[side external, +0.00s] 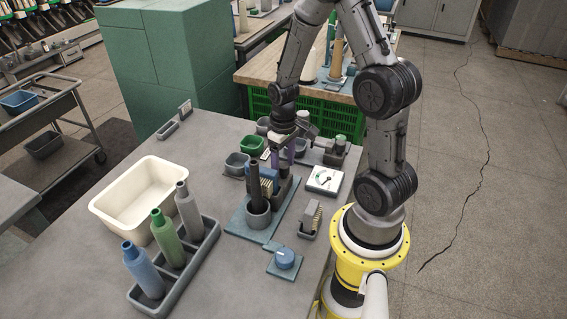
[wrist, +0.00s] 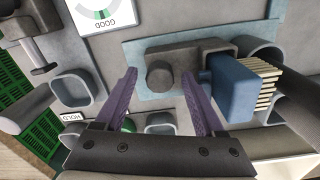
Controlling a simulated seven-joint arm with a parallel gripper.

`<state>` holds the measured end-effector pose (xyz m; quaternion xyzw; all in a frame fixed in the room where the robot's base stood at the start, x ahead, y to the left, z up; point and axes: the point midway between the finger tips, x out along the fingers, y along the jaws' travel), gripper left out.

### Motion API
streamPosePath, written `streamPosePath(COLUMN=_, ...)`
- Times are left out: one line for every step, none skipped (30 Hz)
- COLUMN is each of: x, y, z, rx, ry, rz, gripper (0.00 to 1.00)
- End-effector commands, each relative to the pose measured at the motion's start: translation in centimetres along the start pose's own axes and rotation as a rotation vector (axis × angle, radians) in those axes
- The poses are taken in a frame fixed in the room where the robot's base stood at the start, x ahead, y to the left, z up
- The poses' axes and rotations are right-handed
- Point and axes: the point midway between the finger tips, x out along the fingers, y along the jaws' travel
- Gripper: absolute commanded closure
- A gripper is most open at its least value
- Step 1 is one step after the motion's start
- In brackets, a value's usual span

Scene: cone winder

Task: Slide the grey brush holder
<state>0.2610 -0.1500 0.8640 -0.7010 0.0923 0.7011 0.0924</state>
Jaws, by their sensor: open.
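A dark grey block with a round knob (wrist: 160,75), apparently the grey brush holder, lies on a blue-grey base plate (wrist: 135,52). A blue brush head (wrist: 231,88) with cream bristles (wrist: 267,85) is at its right end in the wrist view. In the side view the blue brush head (side external: 262,171) and the base plate (side external: 236,224) show, with the block partly hidden. My gripper (side external: 288,163) is above the block. In the wrist view its purple fingers (wrist: 159,80) are open, with the knob showing between their tips. Contact cannot be told.
A grey cup (side external: 257,216) with a dark rod stands beside the brush.

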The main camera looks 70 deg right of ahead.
Motion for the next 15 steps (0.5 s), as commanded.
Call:
streamPosePath(x=-0.01, y=0.00, z=0.00, rx=0.000, ry=0.000, rz=0.000, gripper=0.29)
streamPosePath(x=-0.02, y=0.00, z=0.00, rx=0.000, ry=0.000, rz=0.000, gripper=0.33)
streamPosePath(x=-0.02, y=0.00, z=0.00, rx=0.000, ry=0.000, rz=0.000, gripper=0.40)
streamPosePath(x=-0.02, y=0.00, z=-0.01, rx=0.000, ry=0.000, rz=0.000, gripper=0.45)
streamPosePath(x=-0.03, y=0.00, z=-0.01, rx=0.000, ry=0.000, rz=0.000, gripper=0.51)
streamPosePath(x=-0.03, y=0.00, z=-0.01, rx=0.000, ry=0.000, rz=0.000, gripper=0.58)
streamPosePath(x=-0.04, y=0.00, z=-0.01, rx=0.000, ry=0.000, rz=0.000, gripper=0.63)
streamPosePath(x=-0.04, y=0.00, z=-0.01, rx=0.000, ry=0.000, rz=0.000, gripper=0.69)
streamPosePath(x=-0.04, y=0.00, z=-0.01, rx=0.000, ry=0.000, rz=0.000, gripper=0.76)
streamPosePath(x=-0.04, y=0.00, z=-0.01, rx=0.000, ry=0.000, rz=0.000, gripper=0.81)
streamPosePath(x=-0.05, y=0.00, z=-0.02, rx=0.000, ry=0.000, rz=0.000, gripper=0.87)
streamPosePath(x=-0.05, y=0.00, z=-0.02, rx=0.000, ry=0.000, rz=0.000, gripper=0.94)
streamPosePath(x=-0.05, y=0.00, z=-0.02, rx=0.000, ry=0.001, rz=0.000, gripper=0.99)
streamPosePath(x=-0.05, y=0.00, z=-0.02, rx=0.000, ry=0.000, rz=0.000, gripper=1.00)
streamPosePath(x=-0.05, y=0.00, z=-0.02, rx=0.000, ry=0.001, rz=0.000, gripper=1.00)
